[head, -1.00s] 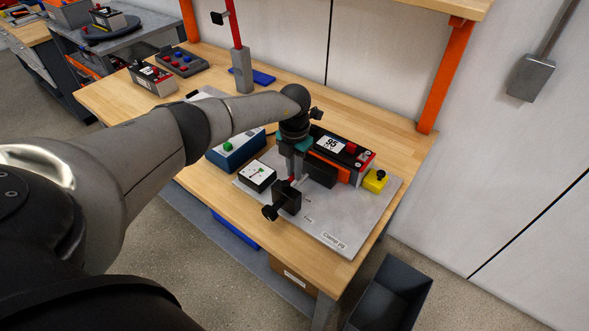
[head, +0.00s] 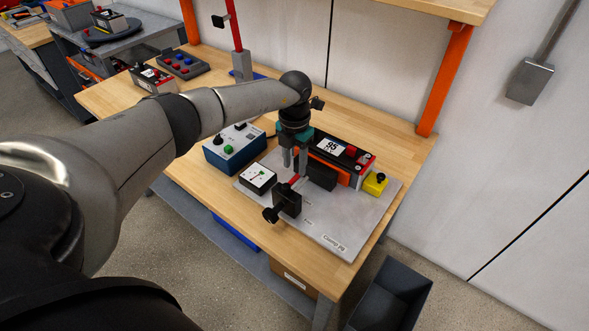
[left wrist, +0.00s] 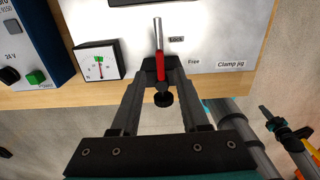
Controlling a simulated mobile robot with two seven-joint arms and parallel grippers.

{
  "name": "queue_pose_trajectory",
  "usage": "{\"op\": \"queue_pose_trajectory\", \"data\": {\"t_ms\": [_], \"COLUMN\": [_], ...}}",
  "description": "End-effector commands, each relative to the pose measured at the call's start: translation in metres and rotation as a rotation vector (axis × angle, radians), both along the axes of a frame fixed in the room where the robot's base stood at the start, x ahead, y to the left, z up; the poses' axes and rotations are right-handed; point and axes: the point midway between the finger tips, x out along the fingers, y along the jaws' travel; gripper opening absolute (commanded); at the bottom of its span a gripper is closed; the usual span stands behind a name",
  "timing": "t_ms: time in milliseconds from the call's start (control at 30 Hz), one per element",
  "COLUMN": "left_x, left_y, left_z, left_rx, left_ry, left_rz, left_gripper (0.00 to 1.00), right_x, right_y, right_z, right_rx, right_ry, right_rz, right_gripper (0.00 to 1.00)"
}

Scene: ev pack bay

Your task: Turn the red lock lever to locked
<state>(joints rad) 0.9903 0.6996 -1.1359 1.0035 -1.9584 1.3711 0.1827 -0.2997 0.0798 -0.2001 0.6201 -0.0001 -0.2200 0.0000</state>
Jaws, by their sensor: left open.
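The red lock lever (head: 294,180) sits at the black clamp block (head: 288,200) on the grey clamp jig plate (head: 345,222). In the left wrist view the lever (left wrist: 160,66) has a pale metal end pointing to the top of the picture. Its end lies just left of the "Lock" label (left wrist: 176,39); the "Free" label (left wrist: 194,62) is further right. My left gripper (head: 295,171) is open and points down over the lever. In the left wrist view the lever shows between its fingers (left wrist: 160,62); I cannot tell whether they touch it.
A black and orange battery pack (head: 350,150) stands behind the lever, with a yellow button box (head: 375,184) to its right. A white dial gauge (head: 258,178) and a blue control box (head: 234,152) are to the left. The plate's front right is clear.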

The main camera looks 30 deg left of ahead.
Motion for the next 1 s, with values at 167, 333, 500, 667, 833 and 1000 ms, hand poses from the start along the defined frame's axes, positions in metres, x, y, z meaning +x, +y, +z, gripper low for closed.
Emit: {"op": "queue_pose_trajectory", "data": {"t_ms": [167,333,500,667,833,1000], "left_x": [0.001,0.001,0.0,0.0,0.0,0.0], "left_y": [0.001,0.001,0.0,0.001,0.001,0.001], "left_z": [0.047,0.083,0.106,0.114,0.114,0.114], "left_rx": [0.002,0.002,0.001,0.001,0.001,0.001], "left_ry": [-0.006,-0.004,-0.002,0.0,0.0,0.0], "left_rz": [0.001,0.002,0.001,0.003,0.003,0.002], "left_gripper": [0.45,0.45,0.45,0.45,0.45,0.45], "right_x": [0.0,0.0,0.0,0.0,0.0,0.0], "right_y": [0.0,0.0,0.0,0.0,0.0,0.0], "right_z": [0.004,0.004,0.003,0.003,0.003,0.003], "right_rx": [0.0,0.0,0.0,0.0,0.0,0.0], "right_ry": [0.0,0.0,0.0,0.0,0.0,0.0], "right_rz": [0.0,0.0,0.0,0.0,0.0,0.0], "right_gripper": [0.0,0.0,0.0,0.0,0.0,0.0]}}
